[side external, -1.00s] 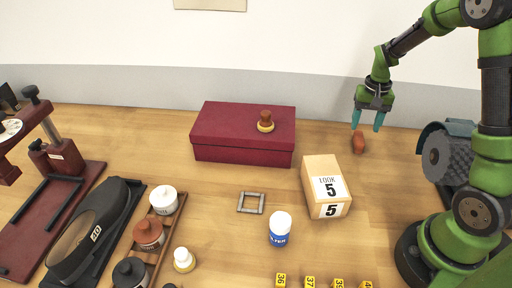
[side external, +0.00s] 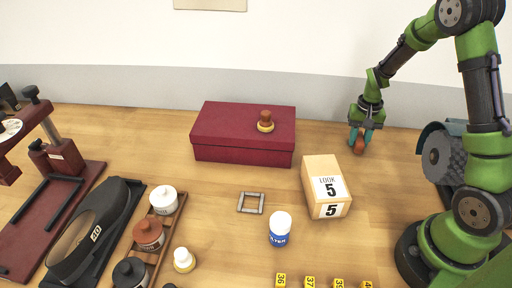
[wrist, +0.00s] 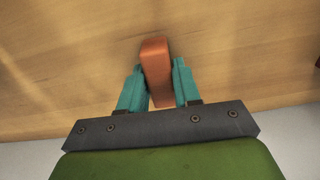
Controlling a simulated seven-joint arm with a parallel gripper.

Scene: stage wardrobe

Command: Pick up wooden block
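The wooden block (side external: 359,147) is a small orange-brown piece on the table at the right, behind the cream box. It also shows in the wrist view (wrist: 155,60), jutting past my fingertips. My gripper (side external: 361,140) is down at the block, with one teal finger on each side of it. In the wrist view both fingers of my gripper (wrist: 158,72) appear to touch the block's sides. The block looks to be at table level, and its underside is hidden.
A cream box (side external: 318,175) marked 5 stands in front of the block. A maroon box (side external: 230,135) bearing a brown stamp (side external: 265,119) stands to the left. A grey ribbed object (side external: 450,158) is to the right. The table around the block is clear.

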